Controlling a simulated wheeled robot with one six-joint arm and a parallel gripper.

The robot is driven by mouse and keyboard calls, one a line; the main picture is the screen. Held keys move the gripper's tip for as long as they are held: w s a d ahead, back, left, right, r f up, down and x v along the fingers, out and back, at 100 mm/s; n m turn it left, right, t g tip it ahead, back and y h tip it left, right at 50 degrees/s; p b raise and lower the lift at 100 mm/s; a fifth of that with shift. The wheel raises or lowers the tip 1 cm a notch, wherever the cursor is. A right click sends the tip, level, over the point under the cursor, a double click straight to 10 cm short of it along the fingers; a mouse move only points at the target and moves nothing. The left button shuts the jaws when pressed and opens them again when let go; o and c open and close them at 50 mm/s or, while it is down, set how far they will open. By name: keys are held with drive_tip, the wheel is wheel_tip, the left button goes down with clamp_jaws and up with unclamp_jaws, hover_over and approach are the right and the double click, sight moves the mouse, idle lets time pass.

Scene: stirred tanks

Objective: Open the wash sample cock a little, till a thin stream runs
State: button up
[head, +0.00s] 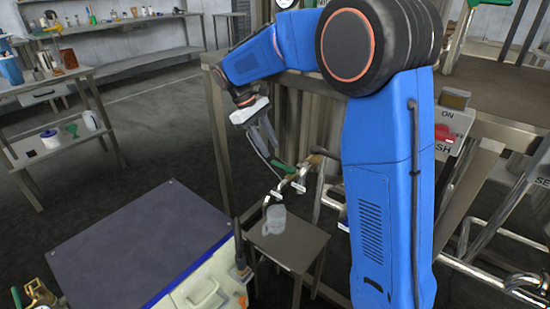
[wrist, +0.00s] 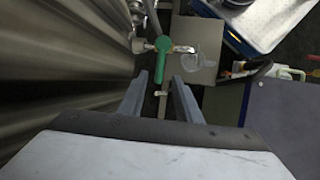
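The cock has a green lever handle (wrist: 162,58) on a metal pipe beside the steel tank. It also shows in the head view (head: 279,168), partly behind my gripper. My gripper (wrist: 160,77) is open, with its two fingers apart and the lower end of the green lever between or just beyond the tips; I cannot tell whether they touch it. In the head view my gripper (head: 268,153) comes down at the lever from the upper left. A clear jug (head: 274,219) stands below the spout (wrist: 187,49) on a small table. No stream is discernible.
The small steel table (head: 290,250) stands under the pipes. A dark-topped cabinet (head: 135,240) is at the front left. A red switch (head: 443,132) marked ON sits on a post at right, with more pipes beside it. A bench (head: 60,85) with bottles is at left.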

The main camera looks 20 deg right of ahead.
sight(278, 163)
drive_tip(key=shift+x, duration=2.8)
clamp_jaws()
